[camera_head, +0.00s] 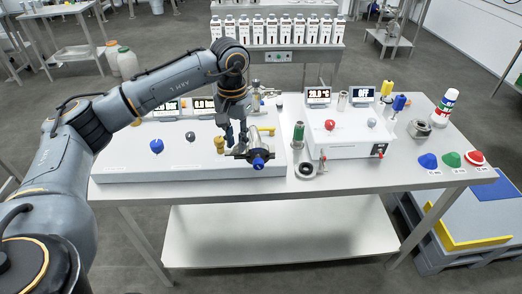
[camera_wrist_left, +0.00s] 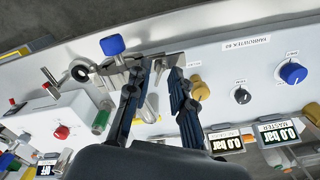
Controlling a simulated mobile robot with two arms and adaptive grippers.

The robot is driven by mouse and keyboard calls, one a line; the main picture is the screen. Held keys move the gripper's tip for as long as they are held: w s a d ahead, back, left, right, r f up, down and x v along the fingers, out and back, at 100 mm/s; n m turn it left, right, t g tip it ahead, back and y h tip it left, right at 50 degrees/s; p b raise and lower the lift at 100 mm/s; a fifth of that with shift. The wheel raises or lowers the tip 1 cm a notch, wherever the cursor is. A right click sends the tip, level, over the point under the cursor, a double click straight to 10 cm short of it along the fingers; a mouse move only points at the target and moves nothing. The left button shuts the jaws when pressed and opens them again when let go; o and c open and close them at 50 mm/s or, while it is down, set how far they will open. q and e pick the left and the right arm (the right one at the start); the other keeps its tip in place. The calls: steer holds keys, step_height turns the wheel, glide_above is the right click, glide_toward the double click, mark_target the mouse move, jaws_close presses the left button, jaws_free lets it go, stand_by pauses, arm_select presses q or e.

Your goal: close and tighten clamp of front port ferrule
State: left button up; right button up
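The front port with a blue knob (camera_head: 258,162) sits at the front edge of the white panel box; in the left wrist view its blue knob (camera_wrist_left: 112,45) is at upper left. Metal fittings (camera_wrist_left: 148,62), probably the ferrule and clamp, lie beside the knob, around my left fingertips. I cannot tell whether the clamp is closed. My left gripper (camera_head: 232,138) points down just behind and left of the blue knob. In the left wrist view, its fingers (camera_wrist_left: 163,78) are apart, with part of the metal fitting between or just beyond them. My right gripper is not seen.
On the panel box (camera_head: 130,171) are a blue dial (camera_head: 156,146), a grey dial (camera_head: 190,136) and a yellow-brown knob (camera_head: 219,145). A yellow handle (camera_head: 266,130) is behind the port. A second white box (camera_head: 345,143) stands to the right, with coloured cones (camera_head: 452,159) beyond it.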

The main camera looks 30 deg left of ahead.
arm_select(q)
jaws_close()
steer(key=shift+f+m, duration=0.1)
steer(key=shift+m, duration=0.4)
steer(key=shift+m+b, duration=0.35)
steer(key=shift+m, duration=0.25)
steer(key=shift+m+b, duration=0.35)
steer(key=shift+m, duration=0.45)
